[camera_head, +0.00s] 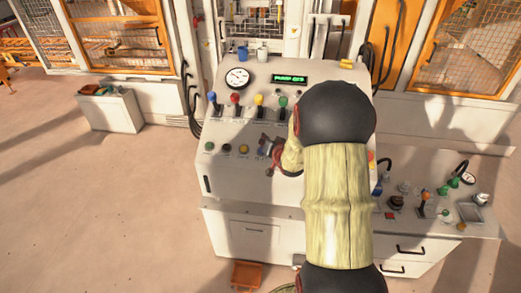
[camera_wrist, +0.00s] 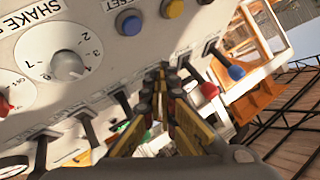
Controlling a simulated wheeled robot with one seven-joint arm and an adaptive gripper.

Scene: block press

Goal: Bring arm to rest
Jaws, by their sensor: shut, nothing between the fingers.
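My gripper (camera_head: 272,152) is in front of the sloped white control panel (camera_head: 226,178), near its middle. My own arm covers the right part of the panel. In the wrist view my gripper (camera_wrist: 163,78) has its yellow and black fingers together at the tips, with nothing between them. The panel face (camera_wrist: 125,60) fills the upper left there, seen tilted. I cannot tell whether the fingertips touch the panel.
Levers with blue (camera_head: 212,97), red (camera_head: 235,98), yellow (camera_head: 258,99) and green (camera_head: 283,101) knobs stand close above the gripper. A round gauge (camera_head: 238,78) and green display (camera_head: 289,79) sit higher. A side counter (camera_head: 460,222) holds fittings. The floor at left (camera_head: 80,210) is clear.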

